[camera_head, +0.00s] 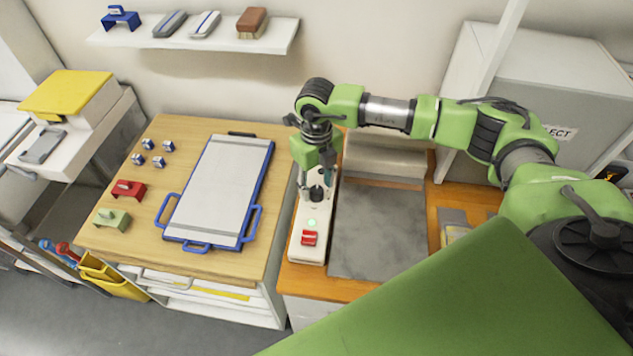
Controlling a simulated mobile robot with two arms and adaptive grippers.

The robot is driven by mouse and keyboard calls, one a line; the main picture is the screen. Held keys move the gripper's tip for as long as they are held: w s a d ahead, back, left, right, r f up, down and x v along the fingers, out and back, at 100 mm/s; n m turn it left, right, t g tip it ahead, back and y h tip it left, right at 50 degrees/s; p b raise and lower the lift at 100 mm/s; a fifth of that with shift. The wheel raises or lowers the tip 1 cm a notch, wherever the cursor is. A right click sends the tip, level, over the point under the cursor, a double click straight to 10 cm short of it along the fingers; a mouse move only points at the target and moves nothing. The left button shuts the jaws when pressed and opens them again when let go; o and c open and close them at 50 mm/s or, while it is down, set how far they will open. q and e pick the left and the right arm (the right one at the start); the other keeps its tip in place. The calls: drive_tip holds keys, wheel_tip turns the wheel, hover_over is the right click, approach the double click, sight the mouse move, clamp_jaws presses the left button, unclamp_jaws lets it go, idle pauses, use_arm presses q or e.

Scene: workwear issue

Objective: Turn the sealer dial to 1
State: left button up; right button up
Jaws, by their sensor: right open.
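The sealer (303,252) is a narrow white unit on the orange-brown worktop, with a red switch (309,238) at its front end and a small pale green light (311,222) behind it. Its black dial (316,194) is behind the light. My right gripper (316,184) points down at the dial, open, with its fingers close to it. I cannot tell whether they touch it. The dial's marks and setting are too small to read, and the gripper hides part of the sealer. My left gripper is not in view.
A grey plate (380,235) lies right of the sealer. Left is a wooden table (150,215) with a blue-framed board (222,188), red (128,190) and green (112,219) handled pieces and several small blue-white pieces. A shelf (265,43) hangs above; a grey cabinet (560,80) stands back right.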

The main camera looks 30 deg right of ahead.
drive_tip(key=shift+f, duration=0.35)
drive_tip(key=shift+s+f, duration=0.1)
drive_tip(key=shift+f, duration=0.2)
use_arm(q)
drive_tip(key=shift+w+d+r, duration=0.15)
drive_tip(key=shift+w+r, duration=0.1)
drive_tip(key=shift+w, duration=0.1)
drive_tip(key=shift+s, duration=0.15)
use_arm(e)
drive_tip(key=c, duration=1.1)
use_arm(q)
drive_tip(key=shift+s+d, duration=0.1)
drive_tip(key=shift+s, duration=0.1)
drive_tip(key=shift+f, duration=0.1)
